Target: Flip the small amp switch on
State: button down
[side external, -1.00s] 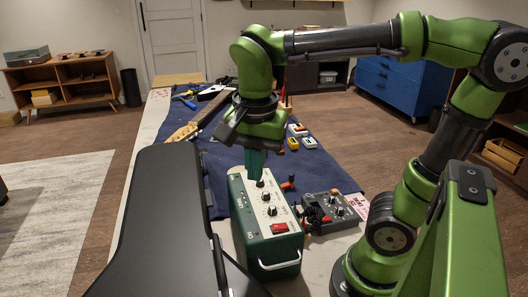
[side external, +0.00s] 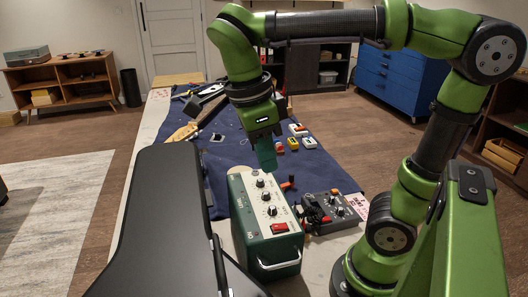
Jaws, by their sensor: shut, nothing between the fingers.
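The small amp (side external: 268,238) is a green box with a pale top panel, several black knobs and a white handle on its near end. It stands upright on the near part of the bench. A red rocker switch (side external: 279,227) sits on its top panel, near the handle end; I cannot tell its position. My gripper (side external: 267,166) points down just above the amp's far end, beyond the knobs and away from the red switch. Its teal fingers are shut with nothing between them.
A dark grey pedal unit (side external: 334,211) with knobs stands right of the amp, with a red-handled tool beside it. Small coloured pedals (side external: 299,130) lie on the blue mat (side external: 225,155). A guitar neck (side external: 183,132) lies at left. A large black panel (side external: 165,220) fills the near left.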

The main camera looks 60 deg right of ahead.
aim_at(276, 226)
jog(key=x, duration=1.2)
jog(key=shift+w+a+f, duration=0.35)
jog(key=shift+f, duration=0.6)
jog(key=shift+w+a, duration=0.1)
jog(key=shift+w+f+g+h, duration=0.1)
jog(key=shift+f+g+h, duration=0.2)
jog(key=shift+r, duration=0.1)
jog(key=shift+s+d+r, duration=0.15)
jog(key=shift+s+d, duration=0.35)
jog(key=shift+s, duration=0.1)
